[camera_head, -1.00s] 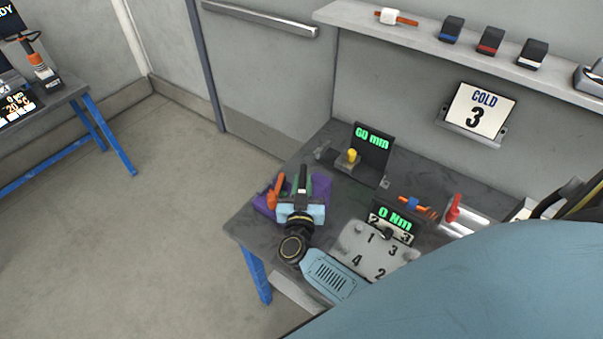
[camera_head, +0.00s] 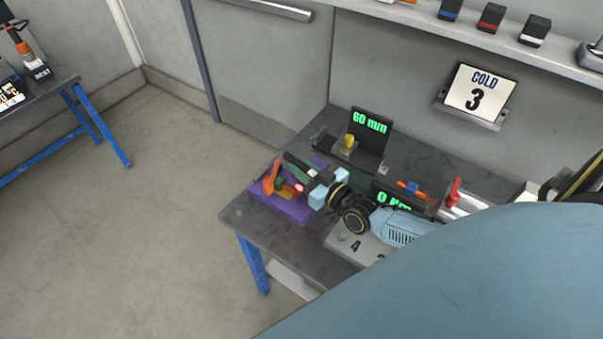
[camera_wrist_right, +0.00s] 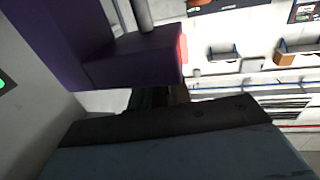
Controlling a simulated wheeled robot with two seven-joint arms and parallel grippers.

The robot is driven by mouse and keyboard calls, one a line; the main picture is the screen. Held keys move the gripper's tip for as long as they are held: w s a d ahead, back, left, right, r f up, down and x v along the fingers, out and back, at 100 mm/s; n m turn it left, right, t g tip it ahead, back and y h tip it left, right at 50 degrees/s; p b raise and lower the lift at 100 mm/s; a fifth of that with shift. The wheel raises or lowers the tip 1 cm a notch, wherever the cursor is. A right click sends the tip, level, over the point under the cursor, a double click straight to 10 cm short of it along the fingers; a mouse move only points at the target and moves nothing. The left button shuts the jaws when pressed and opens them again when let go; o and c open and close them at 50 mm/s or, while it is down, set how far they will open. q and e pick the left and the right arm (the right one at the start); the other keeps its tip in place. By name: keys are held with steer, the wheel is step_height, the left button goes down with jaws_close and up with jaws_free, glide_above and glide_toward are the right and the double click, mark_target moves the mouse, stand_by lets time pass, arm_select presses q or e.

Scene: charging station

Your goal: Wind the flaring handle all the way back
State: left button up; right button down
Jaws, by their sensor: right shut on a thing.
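The purple flaring station (camera_head: 293,210) sits at the left end of the grey bench, with an upright orange lever (camera_head: 270,178), green and amber parts and a red glowing spot. My right gripper (camera_head: 291,173) reaches in from the right, its dark fingers over the station. It is shut on what seems to be the flaring handle, mostly hidden by the fingers. In the right wrist view, a dark finger (camera_wrist_right: 165,125) lies just under a purple block (camera_wrist_right: 130,60) with a red glowing edge; a grey rod rises behind it. My left gripper is not in view.
Behind the station stands a black "60 mm" display (camera_head: 371,135) with a yellow-topped fixture. My right arm partly covers a numbered plate (camera_head: 345,243) and a green readout (camera_head: 393,200). A "COLD 3" sign (camera_head: 478,92) hangs on the wall below a shelf.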

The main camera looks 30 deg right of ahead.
steer(key=shift+n+y+b, duration=0.4)
steer(key=shift+n+y, duration=0.1)
steer(key=shift+y, duration=0.2)
steer(key=c, duration=1.4)
jaws_free()
steer(key=shift+o, duration=0.2)
steer(key=p+v, duration=0.4)
steer(key=v, duration=0.9)
steer(key=shift+s+d+r+p, duration=0.15)
steer(key=shift+r+p, duration=0.05)
steer(key=shift+p, duration=0.2)
